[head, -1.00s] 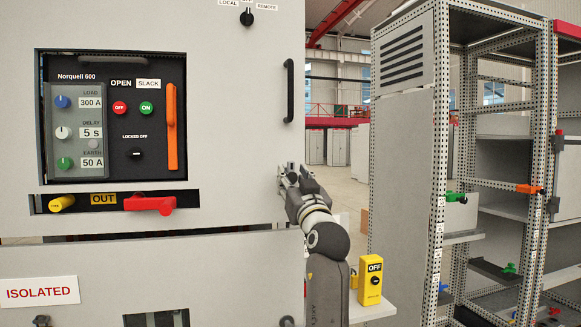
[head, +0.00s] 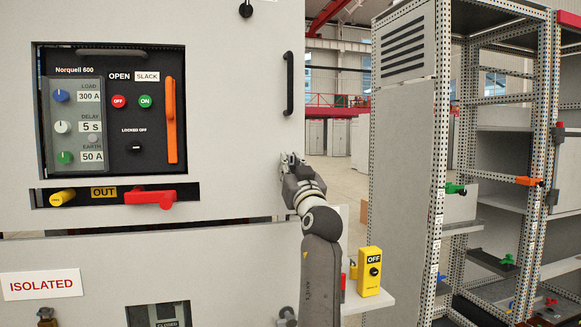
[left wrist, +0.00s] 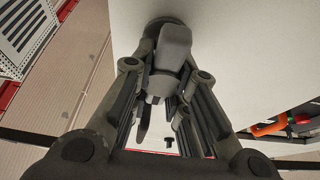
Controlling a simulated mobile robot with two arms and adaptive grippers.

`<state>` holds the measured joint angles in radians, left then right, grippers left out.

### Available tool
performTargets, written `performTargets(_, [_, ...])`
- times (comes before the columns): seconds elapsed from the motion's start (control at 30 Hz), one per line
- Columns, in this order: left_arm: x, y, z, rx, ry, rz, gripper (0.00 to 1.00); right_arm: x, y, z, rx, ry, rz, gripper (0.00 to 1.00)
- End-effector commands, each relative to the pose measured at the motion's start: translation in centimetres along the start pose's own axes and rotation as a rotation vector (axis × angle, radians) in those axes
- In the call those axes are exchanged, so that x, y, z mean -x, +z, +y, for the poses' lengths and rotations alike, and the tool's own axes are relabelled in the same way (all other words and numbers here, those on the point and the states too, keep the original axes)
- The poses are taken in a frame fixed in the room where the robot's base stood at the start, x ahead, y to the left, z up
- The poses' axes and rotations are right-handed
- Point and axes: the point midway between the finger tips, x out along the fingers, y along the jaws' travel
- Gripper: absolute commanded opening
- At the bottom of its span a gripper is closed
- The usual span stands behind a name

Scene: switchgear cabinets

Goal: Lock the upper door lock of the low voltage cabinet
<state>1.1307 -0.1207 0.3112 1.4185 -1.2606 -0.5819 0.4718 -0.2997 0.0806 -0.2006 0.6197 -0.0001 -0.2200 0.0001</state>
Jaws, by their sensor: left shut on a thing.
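The low voltage cabinet door (head: 240,120) fills the left of the head view. My left gripper (head: 293,163) is at the right edge of this door, below the black door handle (head: 289,83). In the left wrist view the upper door lock (left wrist: 173,48) is a grey knob on a round base against the door. My left gripper (left wrist: 165,82) is shut on this knob, one finger on each side. In the head view the gripper hides the lock. My right gripper is not in view.
A breaker panel (head: 110,110) with knobs and an orange handle (head: 171,120) is left of my arm, with a red lever (head: 150,197) below. A yellow box marked OFF (head: 369,272) stands on a small shelf at right. Open metal racks (head: 500,180) stand further right.

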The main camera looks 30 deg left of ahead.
Motion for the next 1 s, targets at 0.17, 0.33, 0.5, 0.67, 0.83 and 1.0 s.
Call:
performTargets(0.17, [0.0,-0.1,0.1,-0.018,0.008,0.000,0.00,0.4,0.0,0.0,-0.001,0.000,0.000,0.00])
performTargets(0.33, [-0.1,-0.3,0.1,-0.079,0.033,0.000,0.00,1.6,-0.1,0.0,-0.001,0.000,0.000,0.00])
performTargets(0.5, [-0.2,-0.5,0.2,-0.188,0.078,0.000,0.00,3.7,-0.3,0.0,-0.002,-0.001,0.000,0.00])
performTargets(0.67, [-0.3,-0.7,0.3,-0.322,0.133,0.001,0.00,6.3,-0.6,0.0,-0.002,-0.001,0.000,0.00])
performTargets(0.83, [-0.3,-0.7,0.6,-0.473,0.196,0.001,0.00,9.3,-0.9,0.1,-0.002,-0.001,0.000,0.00])
performTargets(1.0, [-0.3,-0.6,0.7,-0.624,0.258,0.000,0.00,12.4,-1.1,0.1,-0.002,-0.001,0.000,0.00])
